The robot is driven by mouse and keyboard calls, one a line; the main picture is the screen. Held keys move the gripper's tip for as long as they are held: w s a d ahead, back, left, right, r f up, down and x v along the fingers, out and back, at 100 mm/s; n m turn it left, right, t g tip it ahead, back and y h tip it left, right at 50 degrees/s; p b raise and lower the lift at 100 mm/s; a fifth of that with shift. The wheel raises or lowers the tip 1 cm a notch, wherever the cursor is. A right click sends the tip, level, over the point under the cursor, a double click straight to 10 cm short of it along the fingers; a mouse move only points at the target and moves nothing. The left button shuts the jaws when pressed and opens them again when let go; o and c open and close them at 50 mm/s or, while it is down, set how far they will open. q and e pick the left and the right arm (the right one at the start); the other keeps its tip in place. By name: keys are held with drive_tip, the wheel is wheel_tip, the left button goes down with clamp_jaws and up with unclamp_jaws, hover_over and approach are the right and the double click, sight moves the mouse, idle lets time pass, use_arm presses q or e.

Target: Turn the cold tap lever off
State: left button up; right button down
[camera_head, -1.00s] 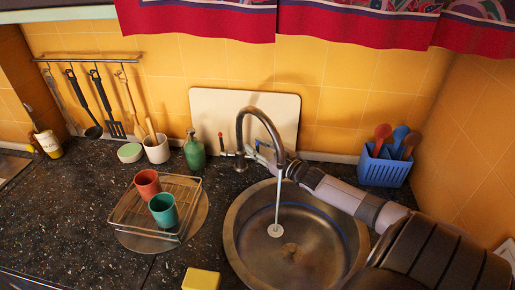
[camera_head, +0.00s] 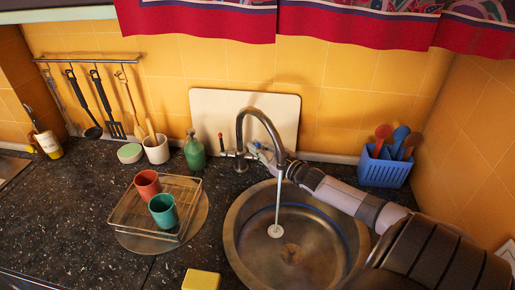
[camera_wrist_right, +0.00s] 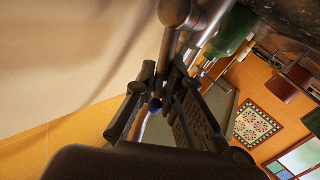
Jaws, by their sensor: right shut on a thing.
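The tap (camera_head: 241,128) has a tall curved spout and stands behind the round metal sink (camera_head: 236,243). A stream of water (camera_head: 279,195) runs from the spout into the basin. A red-tipped lever (camera_head: 221,142) stands upright on the tap's left side. My right gripper (camera_head: 262,154) is at the tap's right side, behind the spout, shut on the cold tap lever, which is mostly hidden there. In the right wrist view my right gripper (camera_wrist_right: 157,104) has its fingers closed around a small part beside the metal tap body (camera_wrist_right: 174,45). My left gripper is out of view.
A wire rack (camera_head: 128,213) with a red cup (camera_head: 147,183) and a teal cup (camera_head: 162,210) stands left of the sink. A green bottle (camera_head: 194,154) is close to the tap's left. A blue utensil basket (camera_head: 384,173) stands behind my right arm.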

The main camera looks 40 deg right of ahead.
drive_tip(key=shift+w+d+r+p, duration=0.1)
drive_tip(key=shift+d+r+p, duration=0.05)
drive_tip(key=shift+r+p, duration=0.2)
drive_tip(key=shift+w+d+r+m+g+p, duration=0.15)
drive_tip(key=shift+m+g+p, duration=0.25)
drive_tip(key=shift+p, duration=0.15)
drive_tip(key=shift+w+d+m, duration=0.15)
drive_tip(key=shift+d+m, duration=0.1)
drive_tip(key=shift+m, duration=0.05)
drive_tip(key=shift+w+d+f+m+g, duration=0.2)
drive_tip(key=shift+f+m+g, duration=0.1)
drive_tip(key=shift+m+g, duration=0.25)
drive_tip(key=c, duration=1.7)
unclamp_jaws()
drive_tip(key=shift+o, duration=0.2)
